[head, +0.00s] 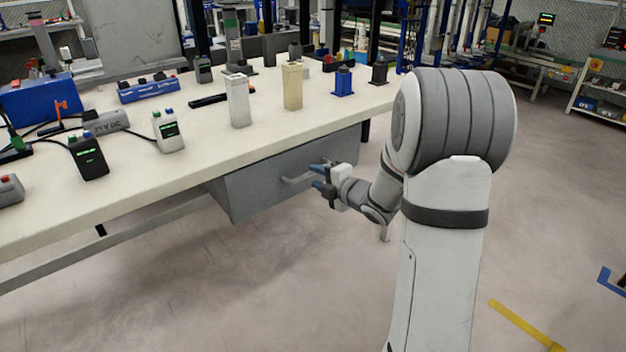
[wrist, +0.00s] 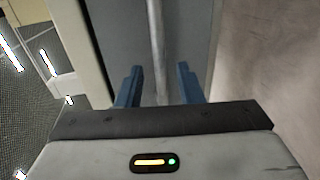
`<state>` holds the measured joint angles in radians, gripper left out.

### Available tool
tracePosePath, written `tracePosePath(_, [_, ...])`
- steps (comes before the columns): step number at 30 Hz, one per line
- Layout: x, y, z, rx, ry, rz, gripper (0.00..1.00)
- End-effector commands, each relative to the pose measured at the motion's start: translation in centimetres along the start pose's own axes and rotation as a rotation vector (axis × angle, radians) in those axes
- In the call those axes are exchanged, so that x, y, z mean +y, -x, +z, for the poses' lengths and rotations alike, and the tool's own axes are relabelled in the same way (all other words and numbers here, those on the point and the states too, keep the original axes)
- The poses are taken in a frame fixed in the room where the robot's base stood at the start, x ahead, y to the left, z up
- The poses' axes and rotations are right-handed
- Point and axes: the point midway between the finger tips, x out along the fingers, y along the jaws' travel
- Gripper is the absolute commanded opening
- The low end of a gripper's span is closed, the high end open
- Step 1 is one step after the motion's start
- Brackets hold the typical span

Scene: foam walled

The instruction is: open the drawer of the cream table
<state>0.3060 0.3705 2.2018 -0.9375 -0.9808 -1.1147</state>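The cream table (head: 215,157) runs from the left edge to the middle of the head view. Its grey drawer (head: 245,197) hangs under the tabletop and looks closed, though a small gap is hard to judge. The drawer has a light grey bar handle (head: 292,181). In the wrist view the handle (wrist: 156,45) runs from the top down between my fingers, with the grey drawer front (wrist: 120,35) behind it. My gripper (head: 320,178) is open at the right end of the handle. Its two blue fingers (wrist: 160,85) stand apart on either side of the bar; contact is not visible.
On the tabletop stand a white block (head: 238,100), a beige block (head: 292,86), a blue device (head: 343,81) and several other devices. A lower rail (head: 100,243) runs under the table at left. The floor in front is clear.

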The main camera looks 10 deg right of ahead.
Motion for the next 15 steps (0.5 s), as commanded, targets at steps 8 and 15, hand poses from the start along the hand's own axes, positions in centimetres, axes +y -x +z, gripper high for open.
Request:
tracePosePath(8, [0.0,-2.4,0.0,0.0,-0.001,0.0,0.34])
tracePosePath(15, [0.0,-2.5,-0.1,0.0,-0.002,0.0,0.34])
